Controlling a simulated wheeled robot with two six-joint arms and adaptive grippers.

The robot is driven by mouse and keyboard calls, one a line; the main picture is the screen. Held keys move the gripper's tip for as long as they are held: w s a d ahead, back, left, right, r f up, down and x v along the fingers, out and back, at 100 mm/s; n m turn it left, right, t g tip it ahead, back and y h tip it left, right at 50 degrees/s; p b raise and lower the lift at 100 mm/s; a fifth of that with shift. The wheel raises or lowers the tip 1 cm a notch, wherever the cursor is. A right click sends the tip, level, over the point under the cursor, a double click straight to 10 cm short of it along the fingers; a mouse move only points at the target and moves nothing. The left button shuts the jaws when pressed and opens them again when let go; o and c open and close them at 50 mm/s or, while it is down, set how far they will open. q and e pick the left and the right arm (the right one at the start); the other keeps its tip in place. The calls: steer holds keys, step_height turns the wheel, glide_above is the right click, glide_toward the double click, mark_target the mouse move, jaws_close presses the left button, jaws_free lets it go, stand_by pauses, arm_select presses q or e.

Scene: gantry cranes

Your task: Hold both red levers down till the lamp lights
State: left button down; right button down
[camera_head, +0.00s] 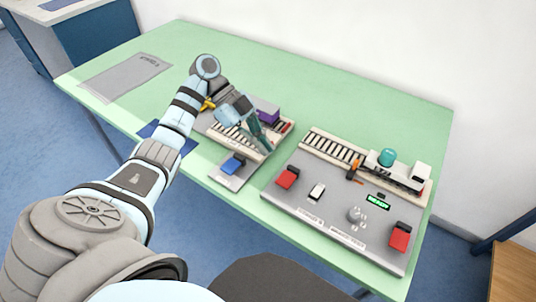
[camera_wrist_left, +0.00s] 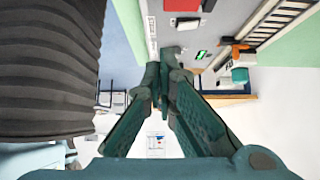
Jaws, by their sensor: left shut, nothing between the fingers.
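One red lever (camera_head: 287,177) stands at the left of the larger grey panel (camera_head: 330,215). The other red lever (camera_head: 400,237) stands at the panel's right edge. A small display (camera_head: 377,201) between them glows green; I cannot pick out the lamp for sure. My left gripper (camera_head: 267,147) is shut and empty, above the smaller board to the left of the near red lever and apart from it. Its closed fingertips (camera_wrist_left: 162,82) show in the left wrist view, with a red patch (camera_wrist_left: 183,5) beyond them at the top. My right gripper is not in view.
The smaller board (camera_head: 225,181) carries a blue lever (camera_head: 232,163) and a purple block (camera_head: 267,112). A white switch (camera_head: 316,191) sits between the red levers. A model train (camera_head: 400,174) stands on track behind. The green table (camera_head: 330,95) is clear at the back.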

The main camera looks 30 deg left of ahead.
arm_select(q)
glide_above(277, 195)
steer(key=w, duration=0.1)
step_height(277, 195, down, 5)
step_height(277, 195, down, 4)
steer(key=shift+w+d+r, duration=0.1)
steer(key=shift+f, duration=0.5)
steer(key=shift+s+f+m+t, duration=0.25)
steer(key=shift+f+t, duration=0.15)
steer(key=shift+t, duration=0.1)
steer(key=shift+s+f+m+t, duration=0.15)
steer(key=shift+f+m+t, duration=0.15)
steer(key=shift+t, duration=0.2)
steer(key=shift+s+f, duration=0.15)
steer(key=shift+f, duration=0.45)
